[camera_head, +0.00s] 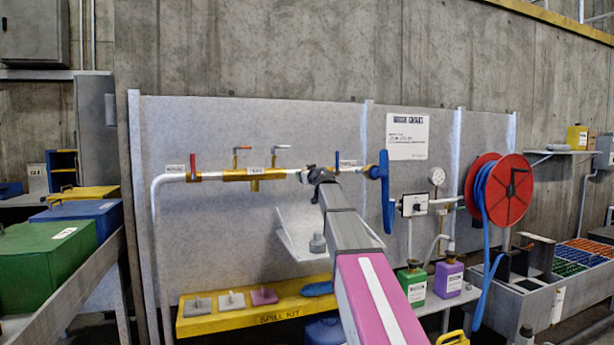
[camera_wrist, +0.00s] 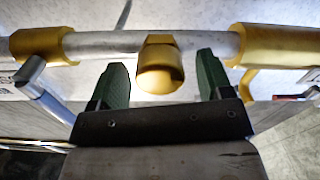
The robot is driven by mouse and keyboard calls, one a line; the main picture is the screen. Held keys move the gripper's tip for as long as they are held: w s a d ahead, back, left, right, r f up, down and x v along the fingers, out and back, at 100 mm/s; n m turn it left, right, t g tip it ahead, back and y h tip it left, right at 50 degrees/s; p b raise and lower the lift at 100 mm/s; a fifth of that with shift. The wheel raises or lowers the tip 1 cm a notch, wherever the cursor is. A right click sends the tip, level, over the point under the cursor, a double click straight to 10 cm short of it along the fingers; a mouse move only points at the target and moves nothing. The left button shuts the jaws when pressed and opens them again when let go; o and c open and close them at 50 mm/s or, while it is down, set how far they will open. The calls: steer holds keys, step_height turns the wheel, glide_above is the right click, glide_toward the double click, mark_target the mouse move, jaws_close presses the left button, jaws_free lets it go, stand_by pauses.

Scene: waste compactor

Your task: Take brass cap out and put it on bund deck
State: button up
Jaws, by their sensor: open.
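A brass cap (camera_wrist: 160,72) sits on the grey pipe in the wrist view, between two larger brass fittings. My gripper (camera_wrist: 161,66) is open, with one green finger on each side of the cap and gaps showing between. It holds nothing. In the head view my gripper (camera_head: 318,176) is at the pipe on the wall panel, and it and my arm hide the cap there. No surface is clearly marked as the bund deck; a yellow ledge (camera_head: 245,323) lettered "SPILL KIT" lies low on the panel, with grey, white and pink blocks on it.
Levered brass valves (camera_head: 254,174) line the pipe to the left, and a blue handwheel (camera_head: 386,190) stands close on the right. A tilted grey shelf (camera_head: 300,245) is behind my arm. Green (camera_head: 413,284) and purple (camera_head: 448,278) containers and a red hose reel (camera_head: 499,192) are further right.

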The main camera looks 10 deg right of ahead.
steer(key=m, duration=0.8)
steer(key=c, duration=1)
steer(key=n, duration=0.5)
steer(key=n, duration=0.5)
